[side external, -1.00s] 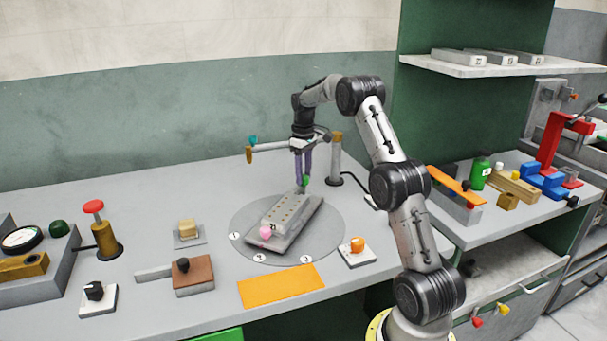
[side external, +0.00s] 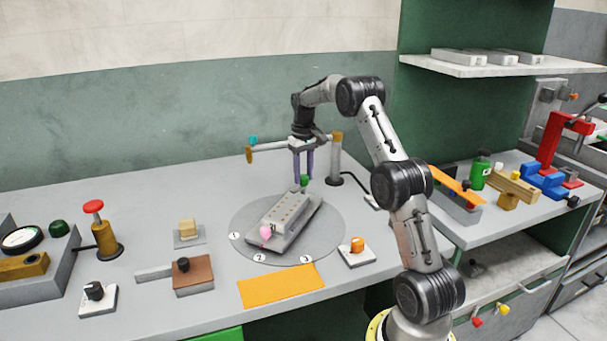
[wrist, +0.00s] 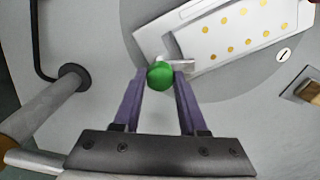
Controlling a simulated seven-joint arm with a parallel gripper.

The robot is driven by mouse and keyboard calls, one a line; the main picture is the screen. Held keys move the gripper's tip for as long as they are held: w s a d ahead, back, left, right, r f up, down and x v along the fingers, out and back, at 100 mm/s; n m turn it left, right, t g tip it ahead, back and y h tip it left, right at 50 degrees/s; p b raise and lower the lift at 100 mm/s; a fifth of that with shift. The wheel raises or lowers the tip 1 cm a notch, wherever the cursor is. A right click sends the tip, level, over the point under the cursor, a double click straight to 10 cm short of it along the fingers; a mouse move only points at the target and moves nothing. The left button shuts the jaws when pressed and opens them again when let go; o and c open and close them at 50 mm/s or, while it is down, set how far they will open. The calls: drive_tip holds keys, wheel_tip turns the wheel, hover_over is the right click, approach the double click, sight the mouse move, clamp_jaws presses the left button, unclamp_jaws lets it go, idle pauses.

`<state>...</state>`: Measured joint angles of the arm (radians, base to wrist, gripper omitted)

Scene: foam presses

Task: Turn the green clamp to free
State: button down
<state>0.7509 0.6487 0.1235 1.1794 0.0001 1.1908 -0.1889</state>
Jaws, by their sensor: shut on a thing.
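The green clamp shows as a round green knob (wrist: 160,76) with a short silver bar (wrist: 180,65) beside it, at the end of the grey mould plate (wrist: 205,50) in the wrist view. In the side view the green knob (side external: 304,180) is at the far end of the plate (side external: 285,228). My gripper (side external: 303,178) points straight down there, with its purple fingers shut on the knob. In the wrist view the gripper's fingertips (wrist: 160,72) sit on either side of it. The clamp's base is partly hidden.
The plate lies on a round grey turntable (side external: 330,232) with numbered marks. A pink knob (side external: 266,232) is at its near end. A grey post (side external: 334,160) with a side bar stands close behind my gripper. An orange knob (side external: 357,244) sits front right.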

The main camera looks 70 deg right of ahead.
sight(303, 176)
drive_tip(key=m, duration=0.7)
drive_tip(key=shift+r, duration=0.1)
drive_tip(key=m, duration=0.6)
drive_tip(key=shift+m, duration=0.4)
drive_tip(key=shift+c, duration=2.2)
unclamp_jaws()
wheel_tip(303, 176, up, 14)
